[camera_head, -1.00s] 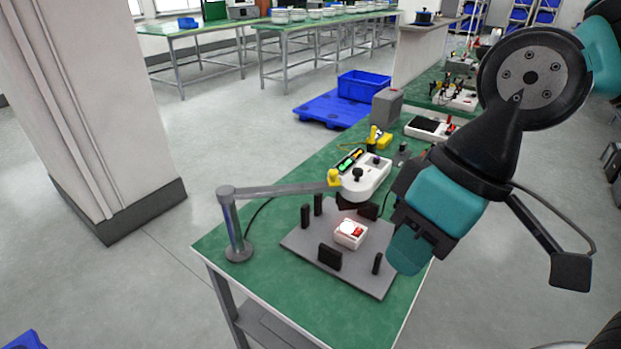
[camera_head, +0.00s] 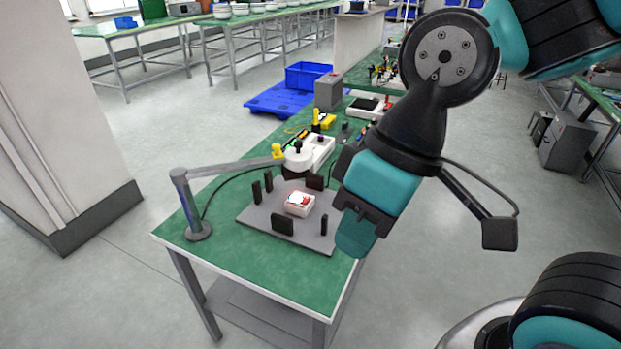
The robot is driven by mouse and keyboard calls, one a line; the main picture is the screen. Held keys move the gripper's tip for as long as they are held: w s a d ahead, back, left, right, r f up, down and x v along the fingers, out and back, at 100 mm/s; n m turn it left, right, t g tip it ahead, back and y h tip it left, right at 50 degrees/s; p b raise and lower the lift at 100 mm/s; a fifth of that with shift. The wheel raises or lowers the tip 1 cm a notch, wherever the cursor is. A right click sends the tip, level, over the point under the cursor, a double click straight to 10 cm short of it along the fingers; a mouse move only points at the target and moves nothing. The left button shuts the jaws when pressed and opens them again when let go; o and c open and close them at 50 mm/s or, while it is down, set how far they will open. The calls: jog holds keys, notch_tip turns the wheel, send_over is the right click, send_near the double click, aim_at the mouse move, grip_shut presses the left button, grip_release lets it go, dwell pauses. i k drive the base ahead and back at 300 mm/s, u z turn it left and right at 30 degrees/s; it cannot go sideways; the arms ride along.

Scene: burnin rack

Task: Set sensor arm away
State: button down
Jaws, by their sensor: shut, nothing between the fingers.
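The sensor arm (camera_head: 232,167) is a grey bar on a round post (camera_head: 190,205) at the table's left corner. It reaches right to a yellow knob (camera_head: 278,151) and a round white head (camera_head: 298,158) with a black top, at the back edge of the grey fixture plate (camera_head: 262,222). A white and red device (camera_head: 299,203) sits on the plate among several black upright blocks. My gripper (camera_head: 357,236) is shut and empty, pointing down at the right side of the plate, apart from the sensor arm. Its teal body hides the table's right edge there.
Behind the head stand a white control box (camera_head: 318,150), a yellow tool and a grey box (camera_head: 328,92) on the green table (camera_head: 290,279). A blue bin (camera_head: 307,75) on a blue pallet is on the floor beyond. A pillar stands left; floor between is clear.

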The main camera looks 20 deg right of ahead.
aim_at(298, 158)
jog(key=k, duration=0.15)
jog(key=u, duration=0.75)
jog(key=i, duration=0.65)
jog(key=z, duration=1.1)
